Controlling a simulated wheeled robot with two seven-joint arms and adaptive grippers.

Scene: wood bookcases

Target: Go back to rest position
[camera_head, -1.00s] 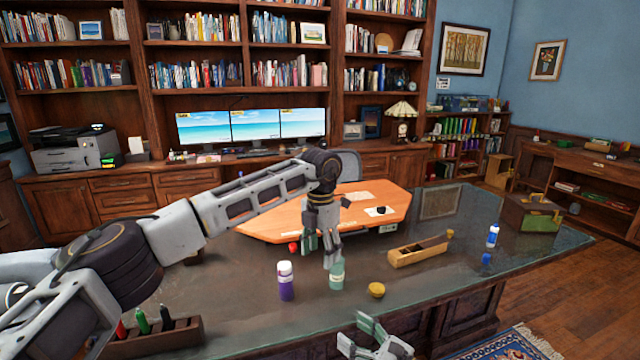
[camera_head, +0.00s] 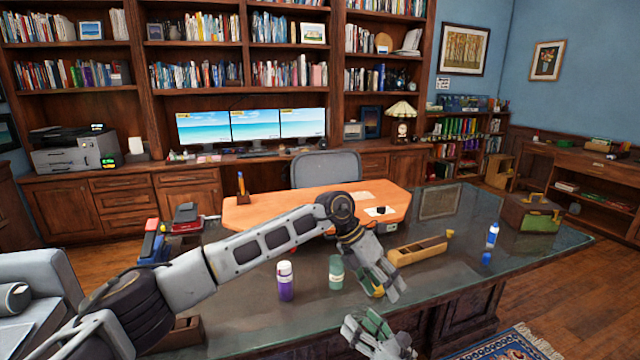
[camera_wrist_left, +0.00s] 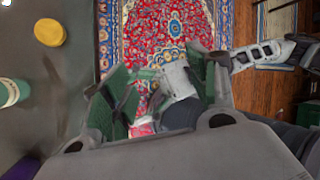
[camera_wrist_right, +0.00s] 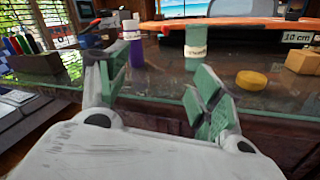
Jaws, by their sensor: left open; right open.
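My left gripper (camera_head: 385,282) is open and empty, right of the green bottle (camera_head: 336,273). In the head view it partly covers the yellow disc (camera_head: 376,292). The left wrist view shows its green-padded fingers (camera_wrist_left: 165,88) apart above the rug, with part of my right arm below. My right gripper (camera_head: 377,335) is lower, at the desk's near edge. In the right wrist view its fingers (camera_wrist_right: 158,88) are spread, with nothing between them. The white-capped purple bottle (camera_head: 286,284) stands left of the green bottle.
The dark glossy desk (camera_head: 460,270) holds a wooden box (camera_head: 418,250), a blue-and-white bottle (camera_head: 492,236) and a green-brown case (camera_head: 531,212). A wooden marker holder (camera_wrist_right: 38,62) is at left in the right wrist view. A patterned rug (camera_head: 505,343) lies on the floor.

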